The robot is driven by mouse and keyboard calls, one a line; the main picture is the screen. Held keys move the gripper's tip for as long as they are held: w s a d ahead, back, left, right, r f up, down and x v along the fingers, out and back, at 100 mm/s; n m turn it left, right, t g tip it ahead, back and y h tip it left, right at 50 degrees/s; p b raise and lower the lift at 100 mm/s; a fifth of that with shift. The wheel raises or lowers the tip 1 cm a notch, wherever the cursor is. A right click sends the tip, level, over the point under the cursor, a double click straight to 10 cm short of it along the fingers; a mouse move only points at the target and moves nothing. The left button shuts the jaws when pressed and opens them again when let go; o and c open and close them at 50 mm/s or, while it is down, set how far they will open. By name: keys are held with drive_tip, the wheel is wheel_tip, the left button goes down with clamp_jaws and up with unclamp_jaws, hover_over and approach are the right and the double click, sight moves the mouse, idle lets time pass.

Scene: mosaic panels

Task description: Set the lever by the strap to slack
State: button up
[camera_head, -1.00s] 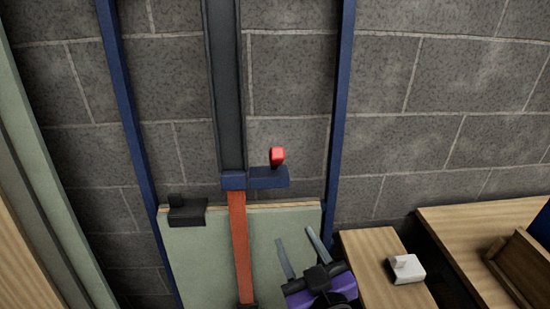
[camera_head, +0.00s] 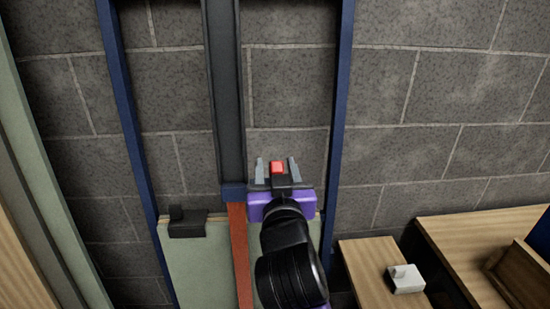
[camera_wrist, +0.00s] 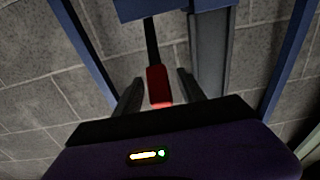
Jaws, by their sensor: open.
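The lever has a red handle (camera_head: 277,168) beside the blue bracket at the lower end of the dark vertical post. In the wrist view its red grip (camera_wrist: 158,86) hangs on a dark stem from the blue bracket (camera_wrist: 150,8). My gripper (camera_head: 277,168) is open, with one finger on each side of the red handle. In the wrist view the gripper (camera_wrist: 156,92) shows gaps between both fingers and the handle. The orange-red strap (camera_head: 238,250) runs down from the post over a pale green panel, partly beside my arm.
Blue uprights (camera_head: 340,120) stand left and right of the post, before a grey block wall. A black clamp (camera_head: 186,222) sits on the green panel's (camera_head: 190,265) top edge. A white block with a knob (camera_head: 405,279) rests on a wooden surface (camera_head: 365,258) at right.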

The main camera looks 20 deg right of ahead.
drive_tip(key=shift+x, duration=1.4)
clamp_jaws()
idle(0.4)
